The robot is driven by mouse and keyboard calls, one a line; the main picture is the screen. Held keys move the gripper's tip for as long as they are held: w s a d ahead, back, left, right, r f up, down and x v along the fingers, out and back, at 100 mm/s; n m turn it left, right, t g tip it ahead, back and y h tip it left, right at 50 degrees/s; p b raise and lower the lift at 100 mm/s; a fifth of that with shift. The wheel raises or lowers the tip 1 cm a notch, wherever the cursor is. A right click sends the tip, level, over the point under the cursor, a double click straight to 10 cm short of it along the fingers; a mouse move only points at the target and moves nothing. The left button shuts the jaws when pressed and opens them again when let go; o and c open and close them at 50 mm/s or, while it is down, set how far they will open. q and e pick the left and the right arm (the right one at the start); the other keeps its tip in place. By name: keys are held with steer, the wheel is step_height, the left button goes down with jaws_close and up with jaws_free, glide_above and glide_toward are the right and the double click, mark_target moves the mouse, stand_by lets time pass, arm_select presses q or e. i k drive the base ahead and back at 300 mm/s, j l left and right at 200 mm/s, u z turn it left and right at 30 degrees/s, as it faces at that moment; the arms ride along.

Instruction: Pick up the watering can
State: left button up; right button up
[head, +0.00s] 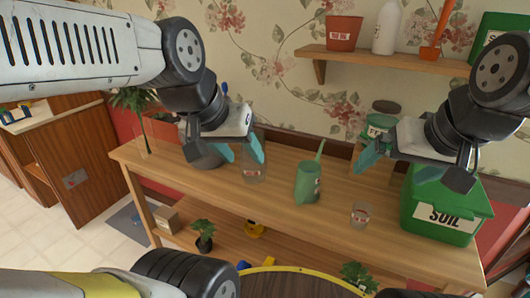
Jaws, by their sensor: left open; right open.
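The green watering can (307,184) stands upright on the wooden table (285,225) near the middle of the head view, with its thin spout rising to the upper right. My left gripper (240,151) is open with teal fingers pointing down, to the left of the can and apart from it. My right gripper (369,160) is open and empty to the right of the can, also apart from it. Its fingers are seen partly from the side.
A clear glass jar (255,171) stands by my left gripper, and a small glass (360,214) right of the can. A green soil box (447,211) fills the table's right end. A shelf (400,60) holds a red pot (343,33) and a white bottle (386,28).

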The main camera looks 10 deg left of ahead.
mark_target(307, 187)
steer(key=l+u, duration=0.35)
steer(key=l, duration=0.2)
steer(key=l+u, duration=0.35)
steer(key=l, duration=0.15)
